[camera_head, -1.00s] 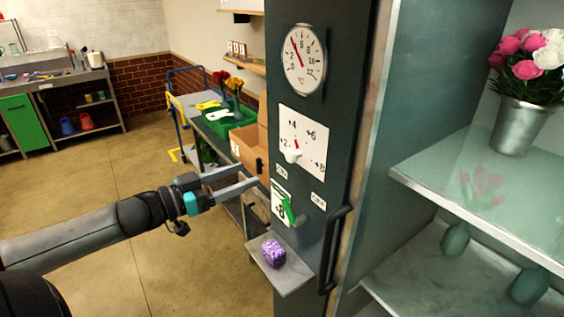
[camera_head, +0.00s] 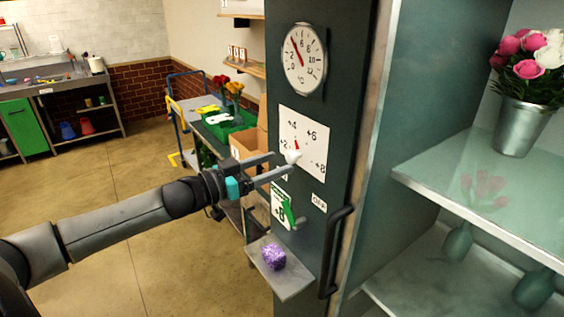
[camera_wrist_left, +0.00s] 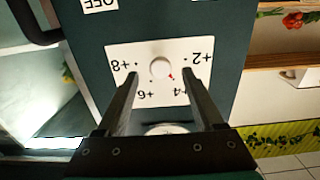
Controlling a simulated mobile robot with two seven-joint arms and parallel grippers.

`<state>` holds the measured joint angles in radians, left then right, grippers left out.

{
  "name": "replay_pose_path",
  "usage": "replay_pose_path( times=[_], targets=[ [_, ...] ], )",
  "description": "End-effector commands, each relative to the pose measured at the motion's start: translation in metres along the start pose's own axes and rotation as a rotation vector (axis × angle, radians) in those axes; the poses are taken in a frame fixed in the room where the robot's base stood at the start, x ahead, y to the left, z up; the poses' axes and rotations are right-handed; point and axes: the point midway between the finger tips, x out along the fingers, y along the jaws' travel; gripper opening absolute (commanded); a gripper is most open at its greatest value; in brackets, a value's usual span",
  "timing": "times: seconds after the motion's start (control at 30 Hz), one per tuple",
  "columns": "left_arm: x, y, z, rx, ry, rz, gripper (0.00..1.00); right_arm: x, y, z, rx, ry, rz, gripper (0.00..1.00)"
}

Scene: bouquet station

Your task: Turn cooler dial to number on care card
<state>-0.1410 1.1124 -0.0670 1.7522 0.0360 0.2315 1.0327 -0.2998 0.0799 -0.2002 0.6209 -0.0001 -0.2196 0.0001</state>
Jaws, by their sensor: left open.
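The cooler dial is a white plate (camera_head: 314,140) marked +2, +4, +6 and +8, with a pale round knob (camera_head: 292,157). Its red pointer is toward +4. In the left wrist view the plate appears upside down, with the knob (camera_wrist_left: 160,68) between my finger tips and a red mark toward +4. My left gripper (camera_head: 282,163) is open at the knob, one finger to each side; I cannot tell whether they touch it. My right gripper is out of view.
A round thermometer gauge (camera_head: 304,59) is above the dial. A black door handle (camera_head: 333,250) is at right, beside glass shelves with a flower bucket (camera_head: 520,125).

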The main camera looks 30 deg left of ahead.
Motion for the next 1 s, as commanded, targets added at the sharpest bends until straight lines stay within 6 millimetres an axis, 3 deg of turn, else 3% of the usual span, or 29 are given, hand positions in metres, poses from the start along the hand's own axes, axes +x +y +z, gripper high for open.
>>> replay_pose_path(
  times=[0.4,0.8,1.0],
  targets=[
    [0.024,0.000,0.000,-0.002,0.001,-0.001,0.69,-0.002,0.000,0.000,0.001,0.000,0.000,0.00],
    [0.027,0.000,0.000,-0.002,0.000,-0.001,0.69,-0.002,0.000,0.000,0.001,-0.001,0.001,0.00],
    [0.027,0.000,0.000,-0.001,0.000,-0.001,0.48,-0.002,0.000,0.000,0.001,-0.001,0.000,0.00]
  ],
)
